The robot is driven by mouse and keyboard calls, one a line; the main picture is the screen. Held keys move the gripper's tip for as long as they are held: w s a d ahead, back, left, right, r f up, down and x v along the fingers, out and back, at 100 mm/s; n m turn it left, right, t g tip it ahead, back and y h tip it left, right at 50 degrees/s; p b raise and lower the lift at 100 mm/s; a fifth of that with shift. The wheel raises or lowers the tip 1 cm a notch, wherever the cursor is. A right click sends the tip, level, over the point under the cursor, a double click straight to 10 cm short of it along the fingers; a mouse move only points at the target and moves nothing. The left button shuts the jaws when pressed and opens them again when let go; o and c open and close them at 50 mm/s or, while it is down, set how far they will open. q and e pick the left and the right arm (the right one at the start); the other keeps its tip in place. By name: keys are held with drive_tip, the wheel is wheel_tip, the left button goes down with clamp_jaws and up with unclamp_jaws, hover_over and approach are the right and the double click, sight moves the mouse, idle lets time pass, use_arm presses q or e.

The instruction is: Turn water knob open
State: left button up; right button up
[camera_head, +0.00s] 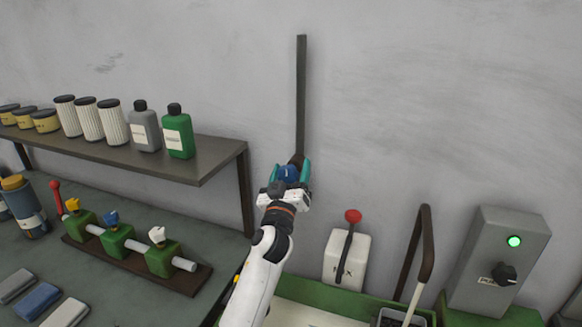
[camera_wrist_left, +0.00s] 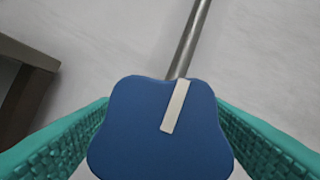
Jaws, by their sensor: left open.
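The water knob (camera_head: 288,172) is blue and sits at the lower end of a vertical grey pipe (camera_head: 301,95) on the wall. In the left wrist view the knob (camera_wrist_left: 150,125) fills the lower middle, and a white stripe on its face leans slightly right at the top. My left gripper (camera_head: 292,168) is open, with its teal fingers on either side of the knob. A gap shows between the knob and the fingers at their far ends; lower down I cannot tell whether they touch. My right gripper is not in view.
A wall shelf (camera_head: 190,156) with jars and bottles is at left. Below it, a bench holds green valves (camera_head: 118,243) on a pipe. A white box with a red-knobbed lever (camera_head: 347,258) and a grey control box with a green light (camera_head: 498,262) stand at right. The wall around the pipe is clear.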

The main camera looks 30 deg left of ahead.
use_arm(q)
drive_tip(key=shift+w, duration=0.15)
drive_tip(key=c, duration=1)
